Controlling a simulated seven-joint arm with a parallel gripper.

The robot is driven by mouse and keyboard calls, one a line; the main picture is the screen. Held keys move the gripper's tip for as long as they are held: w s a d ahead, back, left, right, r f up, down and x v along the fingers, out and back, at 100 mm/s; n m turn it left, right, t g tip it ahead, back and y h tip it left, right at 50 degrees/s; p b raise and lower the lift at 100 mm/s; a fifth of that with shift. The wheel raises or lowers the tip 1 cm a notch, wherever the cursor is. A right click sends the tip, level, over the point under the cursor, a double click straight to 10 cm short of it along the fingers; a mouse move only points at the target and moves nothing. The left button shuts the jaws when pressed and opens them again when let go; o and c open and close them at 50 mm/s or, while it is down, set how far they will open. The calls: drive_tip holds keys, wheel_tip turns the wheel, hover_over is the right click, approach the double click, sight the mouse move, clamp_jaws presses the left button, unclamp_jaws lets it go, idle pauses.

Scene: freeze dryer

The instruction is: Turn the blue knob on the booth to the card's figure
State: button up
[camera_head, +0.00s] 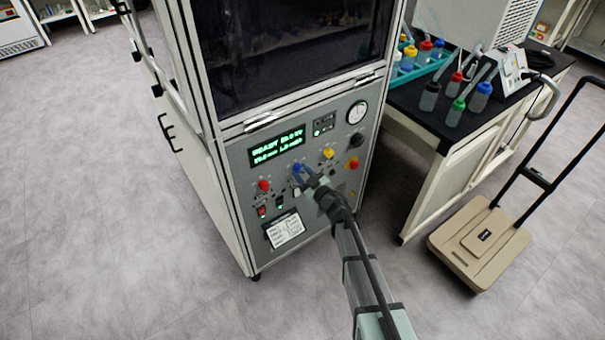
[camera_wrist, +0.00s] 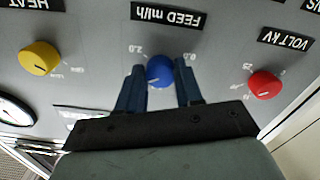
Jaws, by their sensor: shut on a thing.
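The blue knob (camera_wrist: 160,71) is on the booth's grey panel, under the FEED ml/h label in the wrist view, with scale marks 2.0 and 0.0 beside it. My gripper (camera_wrist: 160,84) is shut on the blue knob, one finger on each side. In the head view, my gripper (camera_head: 304,174) reaches the panel from the lower right and mostly covers the knob. The card (camera_head: 285,230) is a white sheet on the lower panel of the booth (camera_head: 235,165); its writing is too small to read.
A red knob (camera_wrist: 265,84) and a yellow knob (camera_wrist: 40,58) flank the blue one. A lit green display (camera_head: 277,146) is above. A black bench (camera_head: 425,115) with several bottles stands right of the booth, and a beige trolley (camera_head: 470,250) stands on the floor.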

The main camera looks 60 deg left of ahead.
drive_tip(key=o, duration=1)
drive_tip(key=shift+o, duration=0.2)
drive_tip(key=d, duration=1.3)
drive_tip(key=shift+d, duration=0.4)
